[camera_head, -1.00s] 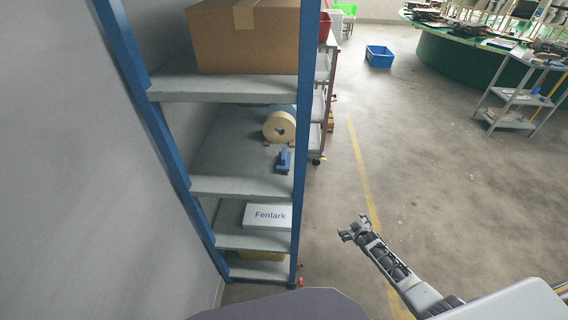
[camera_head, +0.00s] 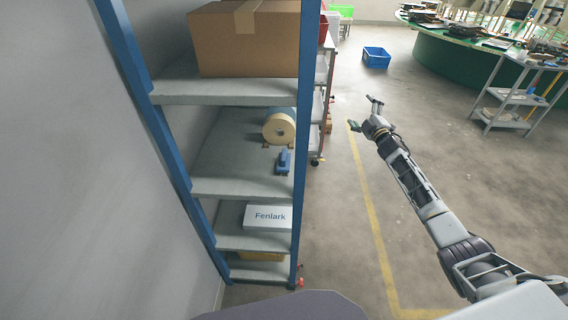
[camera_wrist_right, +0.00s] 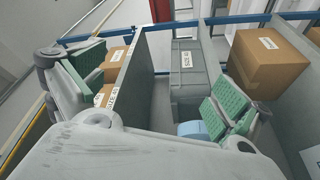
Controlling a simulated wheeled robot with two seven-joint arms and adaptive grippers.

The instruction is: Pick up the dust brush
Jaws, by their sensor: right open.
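The dust brush, a small blue object (camera_head: 284,161), lies on the middle shelf board of the blue-post rack, near the right post and in front of a tape roll. My right gripper (camera_head: 364,112) is open and empty, out over the floor to the right of the rack, apart from the brush. In the right wrist view its two green-padded fingers (camera_wrist_right: 152,92) are spread wide with nothing between them. I cannot make out the brush in the wrist view. My left gripper is not in view.
The rack shelf (camera_head: 225,187) also holds a cream tape roll (camera_head: 271,128). A cardboard box (camera_head: 245,45) sits on the board above, and a white Fenlark box (camera_head: 262,217) below. The rack's blue right post (camera_head: 304,110) stands beside the brush. Open floor lies to the right.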

